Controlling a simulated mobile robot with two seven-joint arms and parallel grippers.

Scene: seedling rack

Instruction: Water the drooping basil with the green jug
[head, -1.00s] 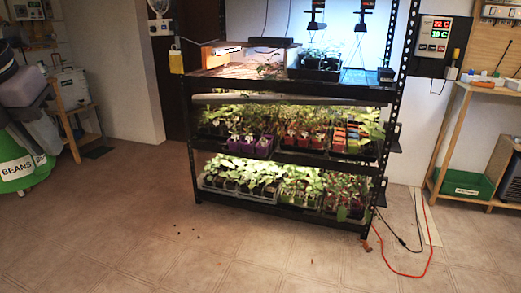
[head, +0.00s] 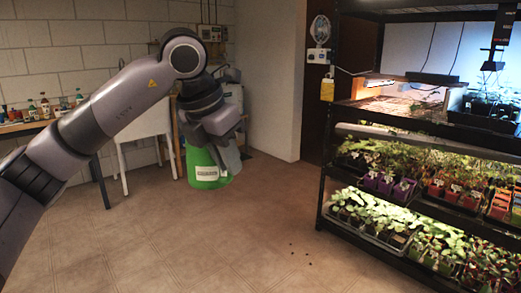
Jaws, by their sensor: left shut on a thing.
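My left arm comes in from the left, and its gripper (head: 222,135) hangs at the upper middle of the head view, pointing down. My right gripper is not in view.
The black rack (head: 323,205) with several rows of seedlings stands at the right. A bench with bottles (head: 45,108) is at the far left.

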